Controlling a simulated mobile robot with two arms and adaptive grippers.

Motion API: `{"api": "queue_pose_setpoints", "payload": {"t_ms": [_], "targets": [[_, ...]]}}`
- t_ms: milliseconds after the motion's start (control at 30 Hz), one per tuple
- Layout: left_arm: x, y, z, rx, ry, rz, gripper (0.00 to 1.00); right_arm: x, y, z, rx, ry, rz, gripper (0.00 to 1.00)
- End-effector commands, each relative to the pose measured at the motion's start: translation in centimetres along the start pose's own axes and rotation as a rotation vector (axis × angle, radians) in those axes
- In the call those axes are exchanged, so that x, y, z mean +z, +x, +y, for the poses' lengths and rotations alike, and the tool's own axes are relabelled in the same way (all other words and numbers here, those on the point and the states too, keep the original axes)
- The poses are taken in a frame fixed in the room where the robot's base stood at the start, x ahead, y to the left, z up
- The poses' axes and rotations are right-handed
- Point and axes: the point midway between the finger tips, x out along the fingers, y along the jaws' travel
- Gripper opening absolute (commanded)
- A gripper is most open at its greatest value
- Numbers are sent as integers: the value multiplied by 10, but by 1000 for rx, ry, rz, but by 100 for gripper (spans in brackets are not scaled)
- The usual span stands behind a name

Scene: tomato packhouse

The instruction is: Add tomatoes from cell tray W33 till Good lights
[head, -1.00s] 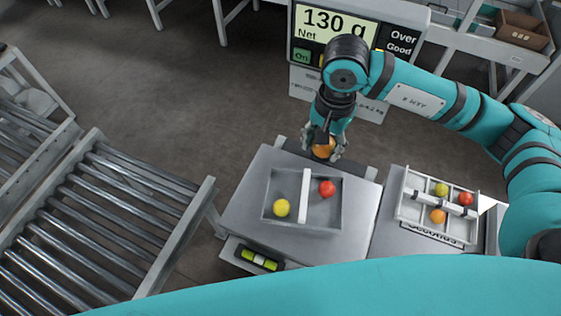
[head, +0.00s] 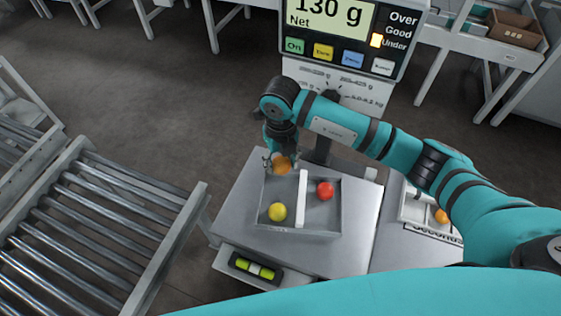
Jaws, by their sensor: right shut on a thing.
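My right gripper (head: 281,164) is shut on an orange tomato (head: 282,167), held above the back of the left compartment of a grey divided tray (head: 333,229). A yellow tomato (head: 277,212) lies in that left compartment and a red tomato (head: 325,190) in the right one. The tray stands on the scale plate (head: 235,222). The scale display (head: 330,25) reads 130 g Net, and the light beside Under (head: 376,41) is lit. The cell tray (head: 412,208) at the right is partly hidden by my right arm; an orange tomato (head: 442,216) shows in it. My left gripper is not in view.
A roller conveyor (head: 85,235) stands at the left, apart from the scale. A bubble level (head: 255,268) sits at the scale's front. Benches with a cardboard box (head: 515,28) stand at the back right. The display's post rises behind the scale plate.

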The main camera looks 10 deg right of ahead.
Motion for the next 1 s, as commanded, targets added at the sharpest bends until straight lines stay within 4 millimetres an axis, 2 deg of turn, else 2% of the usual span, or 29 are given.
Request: {"api": "queue_pose_setpoints", "payload": {"t_ms": [267,800,1000], "targets": [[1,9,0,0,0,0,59,0,14,0,-1,19,1,31],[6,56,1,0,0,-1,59,0,76,0,-1,17,1,31],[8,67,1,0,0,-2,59,0,91,0,-1,17,1,31]]}}
